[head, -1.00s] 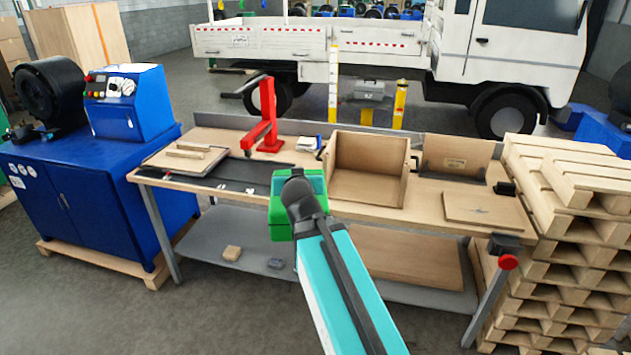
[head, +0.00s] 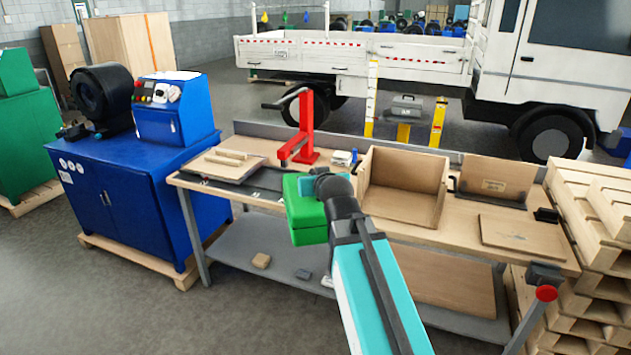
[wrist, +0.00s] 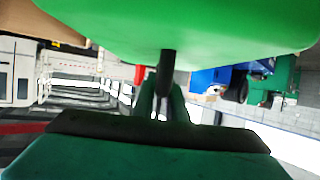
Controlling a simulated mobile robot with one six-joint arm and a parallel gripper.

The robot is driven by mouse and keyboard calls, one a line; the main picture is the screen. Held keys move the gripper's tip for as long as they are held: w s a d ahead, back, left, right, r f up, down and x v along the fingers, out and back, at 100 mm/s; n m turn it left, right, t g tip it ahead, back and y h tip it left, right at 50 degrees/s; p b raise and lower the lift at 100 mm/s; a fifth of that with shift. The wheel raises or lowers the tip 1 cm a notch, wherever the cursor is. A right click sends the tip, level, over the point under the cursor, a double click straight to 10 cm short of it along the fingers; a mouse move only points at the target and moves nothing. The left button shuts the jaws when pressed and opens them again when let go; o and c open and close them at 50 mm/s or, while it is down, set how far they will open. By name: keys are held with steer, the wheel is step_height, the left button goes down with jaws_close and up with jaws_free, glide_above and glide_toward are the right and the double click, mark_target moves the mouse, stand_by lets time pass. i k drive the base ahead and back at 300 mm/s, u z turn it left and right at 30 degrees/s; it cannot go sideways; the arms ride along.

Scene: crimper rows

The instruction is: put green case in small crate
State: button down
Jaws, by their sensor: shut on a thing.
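The green case (head: 305,210) hangs from my gripper (head: 322,186) in front of the workbench, left of the open wooden box. In the wrist view the case (wrist: 190,25) fills the top of the picture, and my gripper (wrist: 167,85) is shut on a dark part of it, perhaps its handle. The open wooden box (head: 405,205) stands on the bench with its inside showing and looks empty. A second wooden piece with a printed label (head: 493,184) stands to its right. I cannot tell which of these is the small crate. My arm hides part of the bench front.
The workbench (head: 465,226) carries a red press stand (head: 306,130), a flat board (head: 520,236) and a wooden tray (head: 225,165). A blue cabinet (head: 130,205) stands left, stacked pallets (head: 600,215) right. The floor in front is clear.

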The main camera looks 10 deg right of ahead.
mark_target(400, 201)
steer(key=u, duration=0.15)
steer(key=i, duration=1.7)
steer(key=u, duration=0.45)
